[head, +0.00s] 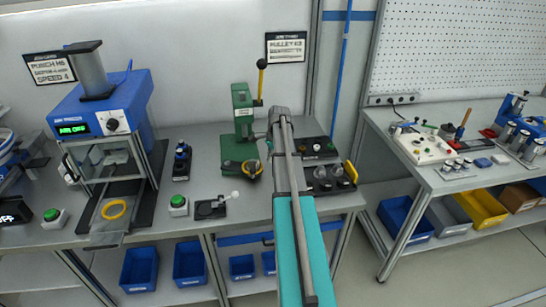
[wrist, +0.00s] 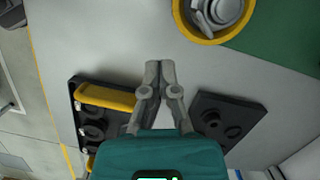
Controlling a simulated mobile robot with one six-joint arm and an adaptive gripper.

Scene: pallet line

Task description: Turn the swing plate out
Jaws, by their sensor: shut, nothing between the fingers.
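The green press (head: 241,125) stands on the bench with a black-knobbed yellow lever. At its base is a yellow-rimmed round piece (head: 252,168), which I take to be the swing plate. In the wrist view this yellow ring (wrist: 180,22) is cut by the top edge, with grey metal parts inside, beside the green base (wrist: 285,40). My gripper (wrist: 153,66) is shut and empty over the grey bench, apart from the ring. In the head view my arm covers the spot beside the press, and my fingertips cannot be made out.
A black tray with a yellow handle (wrist: 105,97) lies left of my gripper in the wrist view, a black plate (wrist: 226,121) to its right. In the head view, a blue press (head: 105,105) and a lever box (head: 211,208) stand farther left.

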